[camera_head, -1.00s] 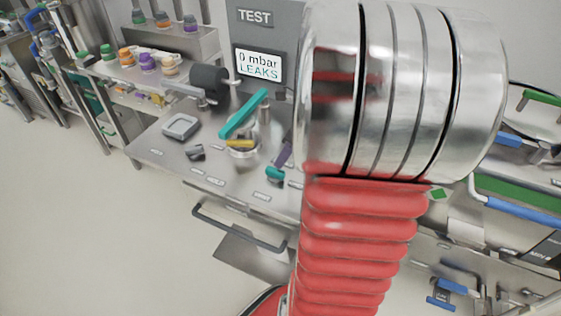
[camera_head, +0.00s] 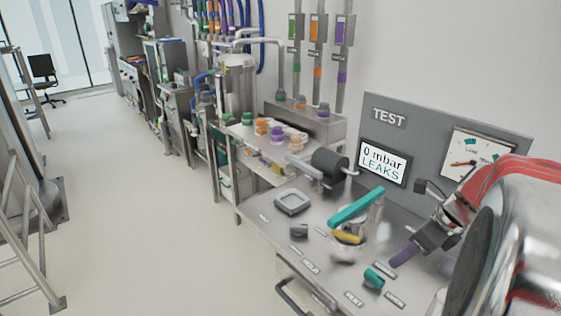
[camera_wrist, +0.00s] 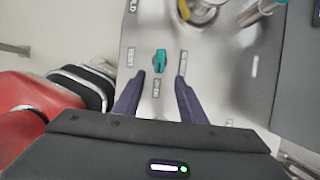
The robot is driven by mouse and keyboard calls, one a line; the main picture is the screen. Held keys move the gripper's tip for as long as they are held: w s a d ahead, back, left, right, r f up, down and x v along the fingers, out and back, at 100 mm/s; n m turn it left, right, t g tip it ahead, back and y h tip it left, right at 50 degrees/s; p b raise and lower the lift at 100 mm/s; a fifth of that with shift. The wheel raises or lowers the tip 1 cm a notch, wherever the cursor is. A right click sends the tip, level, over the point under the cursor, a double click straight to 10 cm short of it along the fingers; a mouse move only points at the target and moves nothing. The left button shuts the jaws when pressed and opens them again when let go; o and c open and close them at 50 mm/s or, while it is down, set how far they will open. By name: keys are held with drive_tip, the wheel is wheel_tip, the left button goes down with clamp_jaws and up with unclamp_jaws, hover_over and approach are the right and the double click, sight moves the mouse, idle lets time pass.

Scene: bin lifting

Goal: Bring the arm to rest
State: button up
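My gripper (camera_head: 404,255) shows at the right of the head view, its purple finger above the right part of the steel bench (camera_head: 262,212). In the wrist view my gripper (camera_wrist: 161,72) has two purple fingers standing apart with nothing held between them. A small teal piece (camera_wrist: 160,62) lies on the bench beyond the fingertips. It also shows in the head view (camera_head: 374,277), left of and below the gripper. My red and silver arm fills the right edge of the head view and hides part of the bench and the gauge panel.
A teal bar (camera_head: 356,206) stands over a round metal fitting (camera_head: 348,250) with a yellow piece. A grey square dish (camera_head: 292,202) and a dark cylinder (camera_head: 330,162) are on the bench. The display (camera_head: 384,163) reads 0 mbar LEAKS.

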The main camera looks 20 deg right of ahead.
drive_tip(key=s+a+r+n, duration=0.2)
drive_tip(key=a+n, duration=1.3)
drive_tip(key=n, duration=0.1)
drive_tip(key=s+a+r+n+t+h, duration=0.1)
drive_tip(key=s+a+r+n, duration=0.1)
drive_tip(key=a+n, duration=1.3)
drive_tip(key=shift+s+r+n, duration=0.25)
drive_tip(key=shift+r+n, duration=0.2)
drive_tip(key=shift+n, duration=0.15)
